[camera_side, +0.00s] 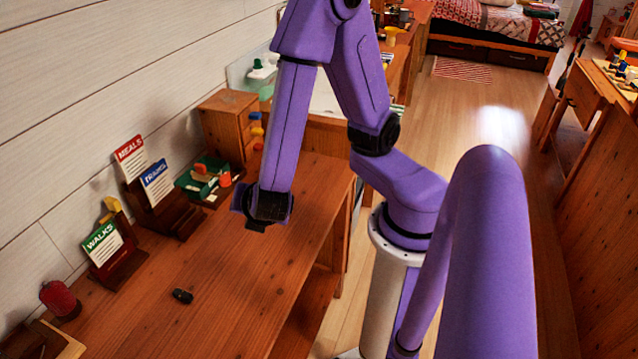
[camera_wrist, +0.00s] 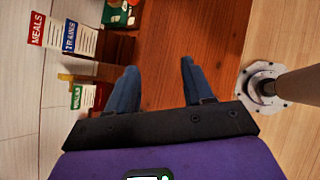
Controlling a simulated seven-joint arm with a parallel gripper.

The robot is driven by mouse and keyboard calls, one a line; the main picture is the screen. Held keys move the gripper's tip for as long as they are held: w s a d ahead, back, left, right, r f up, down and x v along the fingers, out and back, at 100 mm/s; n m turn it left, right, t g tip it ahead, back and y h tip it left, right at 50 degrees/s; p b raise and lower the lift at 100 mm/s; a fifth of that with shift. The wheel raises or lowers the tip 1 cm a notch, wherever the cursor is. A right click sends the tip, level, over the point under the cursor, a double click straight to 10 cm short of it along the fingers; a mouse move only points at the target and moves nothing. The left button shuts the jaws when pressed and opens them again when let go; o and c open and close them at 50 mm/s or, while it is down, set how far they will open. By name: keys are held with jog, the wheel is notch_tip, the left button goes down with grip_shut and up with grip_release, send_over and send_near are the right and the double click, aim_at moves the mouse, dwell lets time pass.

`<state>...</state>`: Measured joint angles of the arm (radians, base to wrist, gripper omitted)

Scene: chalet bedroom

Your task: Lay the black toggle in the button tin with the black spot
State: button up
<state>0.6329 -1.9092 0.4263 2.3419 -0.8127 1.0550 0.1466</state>
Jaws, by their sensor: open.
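A small black piece, seemingly the black toggle (camera_side: 182,295), lies on bare wood at the front of the desk in the side view. I do not see it in the wrist view. My gripper (camera_side: 258,222) hangs above the desk, behind and to the right of the toggle and well apart from it. In the wrist view my gripper (camera_wrist: 159,78) has its two fingers spread with only bare desk between them. I cannot make out a button tin with a black spot in either view.
On the desk (camera_side: 240,275), cards marked MEALS (camera_side: 130,155), TRAINS (camera_side: 157,180) and WALKS (camera_side: 102,243) stand in wooden holders along the wall. A green tray (camera_side: 190,184) with coloured items and a wooden drawer box (camera_side: 228,120) stand farther back. The desk's middle is clear.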

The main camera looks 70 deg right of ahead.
jog(key=s+d+r+m+g+y, duration=0.1)
jog(key=s+r+m+g+y, duration=0.4)
jog(key=s, duration=0.6)
jog(key=r+m+y, duration=0.1)
jog(key=m, duration=0.1)
jog(key=shift+d+r+m+g+y, duration=0.3)
jog(key=shift+d+r+g, duration=0.05)
jog(key=shift+d+g, duration=0.05)
jog(key=shift+s+a+r+y, duration=0.1)
jog(key=shift+s+r+y, duration=0.25)
jog(key=shift+s, duration=0.2)
